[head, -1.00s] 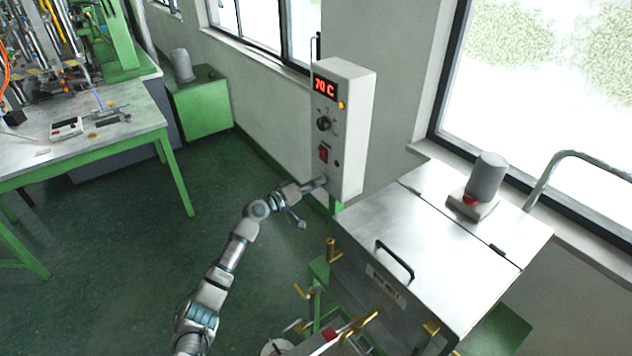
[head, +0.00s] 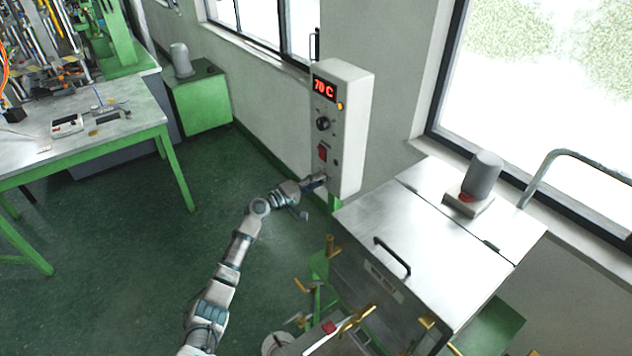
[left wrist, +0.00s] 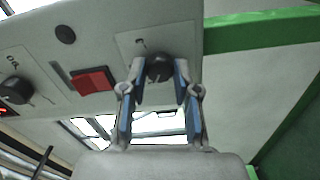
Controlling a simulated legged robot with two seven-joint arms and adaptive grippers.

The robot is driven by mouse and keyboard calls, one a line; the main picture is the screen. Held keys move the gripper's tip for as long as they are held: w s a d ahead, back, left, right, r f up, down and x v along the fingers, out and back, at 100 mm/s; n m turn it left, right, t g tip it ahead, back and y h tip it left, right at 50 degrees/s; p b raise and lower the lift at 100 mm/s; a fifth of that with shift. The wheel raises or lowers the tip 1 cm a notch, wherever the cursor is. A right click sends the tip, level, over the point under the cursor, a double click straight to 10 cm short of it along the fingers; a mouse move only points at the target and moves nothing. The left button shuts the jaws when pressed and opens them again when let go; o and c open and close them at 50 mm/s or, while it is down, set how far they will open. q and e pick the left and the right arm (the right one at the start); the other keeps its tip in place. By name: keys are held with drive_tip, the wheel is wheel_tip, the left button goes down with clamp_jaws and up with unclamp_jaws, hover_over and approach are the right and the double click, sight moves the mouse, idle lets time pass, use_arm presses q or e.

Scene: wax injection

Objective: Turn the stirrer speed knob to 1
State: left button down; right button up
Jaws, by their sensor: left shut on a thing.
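The white control box (head: 350,130) stands upright by the wall, with a red 70 C display at its top. Its upper black knob (head: 323,124) sits above a red switch (head: 322,152). My left gripper (head: 322,178) is at the lower front of the box and hides the lower knob in the head view. In the left wrist view, the lower black knob (left wrist: 160,68) is between the two fingertips of the left gripper (left wrist: 160,80), which are shut on it. The marks around the knob are too small to read. My right gripper is not in view.
A steel tank (head: 420,245) with a handle and a grey motor (head: 484,176) on its lid stands right of the box. A green-legged workbench (head: 130,125) is at the left. A green cabinet (head: 205,105) is behind. Open floor lies between.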

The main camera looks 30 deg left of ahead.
use_arm(q)
drive_tip(key=shift+a, duration=0.1)
drive_tip(key=c, duration=0.9)
unclamp_jaws()
drive_tip(key=shift+f, duration=0.1)
drive_tip(key=shift+o, duration=0.2)
drive_tip(key=shift+w+a, duration=0.1)
drive_tip(key=shift+a, duration=0.1)
drive_tip(key=shift+f, duration=0.1)
drive_tip(key=v, duration=1.2)
drive_tip(key=shift+a+f, duration=0.1)
